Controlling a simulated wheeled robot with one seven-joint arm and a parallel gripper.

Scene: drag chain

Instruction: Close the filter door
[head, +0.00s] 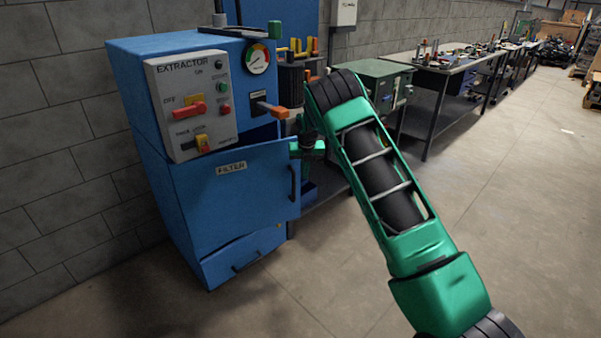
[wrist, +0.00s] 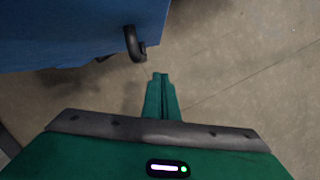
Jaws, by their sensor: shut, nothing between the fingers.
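The blue filter door (head: 230,205), labelled FILTER, is on the front of the extractor cabinet (head: 140,110). It stands ajar, with a dark gap along its top right edge. Its black handle (head: 292,183) is near the right edge.
The control panel (head: 193,105) with red and yellow switches is above the door. An orange-tipped lever (head: 275,110) sticks out above the door's right side. A lower drawer (head: 243,257) is below. Workbenches (head: 440,70) line the wall; the floor (head: 510,190) at right is clear.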

